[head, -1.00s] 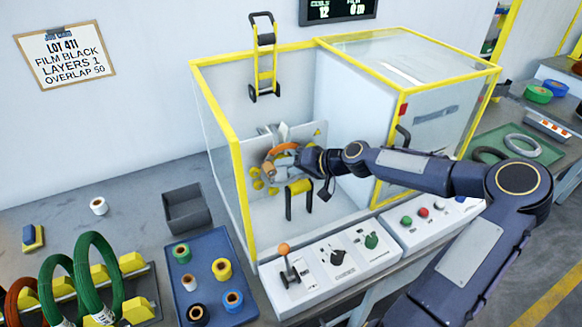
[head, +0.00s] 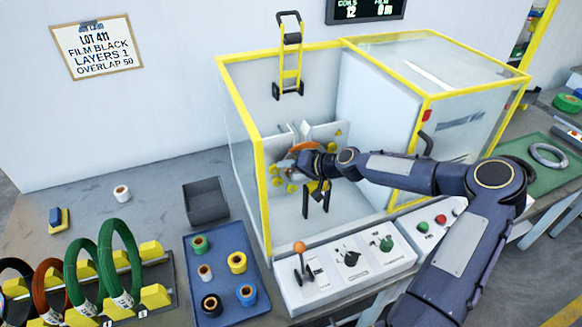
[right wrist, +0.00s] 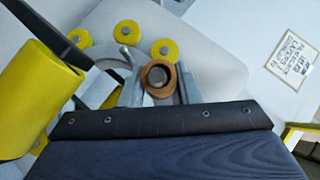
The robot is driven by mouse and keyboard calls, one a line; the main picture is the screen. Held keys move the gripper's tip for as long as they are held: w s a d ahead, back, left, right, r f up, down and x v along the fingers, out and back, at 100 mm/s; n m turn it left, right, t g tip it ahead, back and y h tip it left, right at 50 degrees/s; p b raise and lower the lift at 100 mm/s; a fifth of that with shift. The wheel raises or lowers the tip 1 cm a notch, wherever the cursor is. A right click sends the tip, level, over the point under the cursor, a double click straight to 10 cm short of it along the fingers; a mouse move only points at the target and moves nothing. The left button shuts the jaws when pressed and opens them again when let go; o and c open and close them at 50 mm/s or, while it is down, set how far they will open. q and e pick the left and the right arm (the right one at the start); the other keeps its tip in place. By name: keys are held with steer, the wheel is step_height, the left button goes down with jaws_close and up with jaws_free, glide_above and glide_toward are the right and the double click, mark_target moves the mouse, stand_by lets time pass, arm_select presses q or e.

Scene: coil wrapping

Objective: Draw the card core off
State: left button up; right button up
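In the right wrist view a brown ring, which looks like the card core (right wrist: 157,76), sits end-on around a grey round centre. Grey metal parts stand on both sides of it; I cannot tell which are my fingers. In the head view my right gripper (head: 300,160) reaches into the yellow-framed wrapping machine (head: 262,185), close to an orange piece (head: 303,147) at the ring. Its fingertips are hidden among the machine parts, so its grip is unclear. My left gripper is not in view.
Yellow rollers (right wrist: 126,32) surround the work spot, and a large yellow roll (right wrist: 25,100) is close at the left. A control panel (head: 345,262), a blue tray (head: 222,255) of tape rolls, a grey bin (head: 205,203) and racked coils (head: 118,262) stand outside the machine.

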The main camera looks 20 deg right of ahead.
jaws_close()
steer(key=s, duration=0.7)
steer(key=shift+a, duration=0.2)
stand_by(1.1)
